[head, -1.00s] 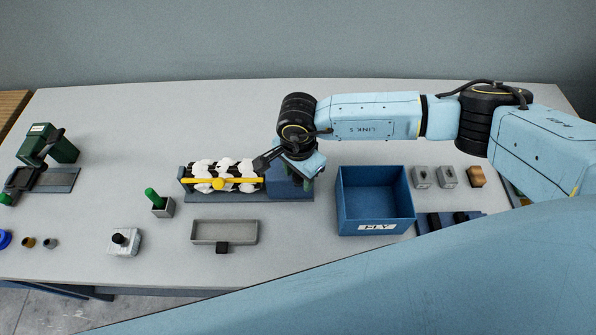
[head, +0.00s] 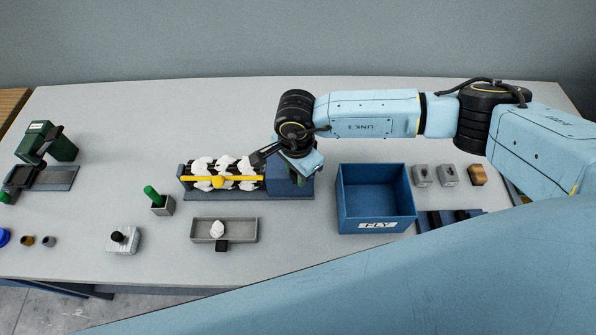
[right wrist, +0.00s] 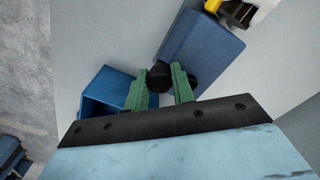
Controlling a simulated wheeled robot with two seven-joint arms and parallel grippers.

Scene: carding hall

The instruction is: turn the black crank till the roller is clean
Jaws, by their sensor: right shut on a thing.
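The roller (head: 240,170) lies in a blue stand left of my right gripper. White fluff (head: 202,167) covers much of it in several clumps, and a yellow bar with a round knob (head: 218,182) runs along its front. My right gripper, with green fingers in the right wrist view (right wrist: 160,90), is shut on the black crank's knob (right wrist: 158,76) at the end of the blue housing (right wrist: 205,50). In the head view my wrist hides the crank. My left gripper is not in view.
A blue box marked FLY (head: 376,226) stands just right of the stand. A green-handled tool in a grey holder (head: 163,207) stands left of the tray. Grey blocks (head: 448,176) lie at the right, and a green device (head: 60,148) stands far left.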

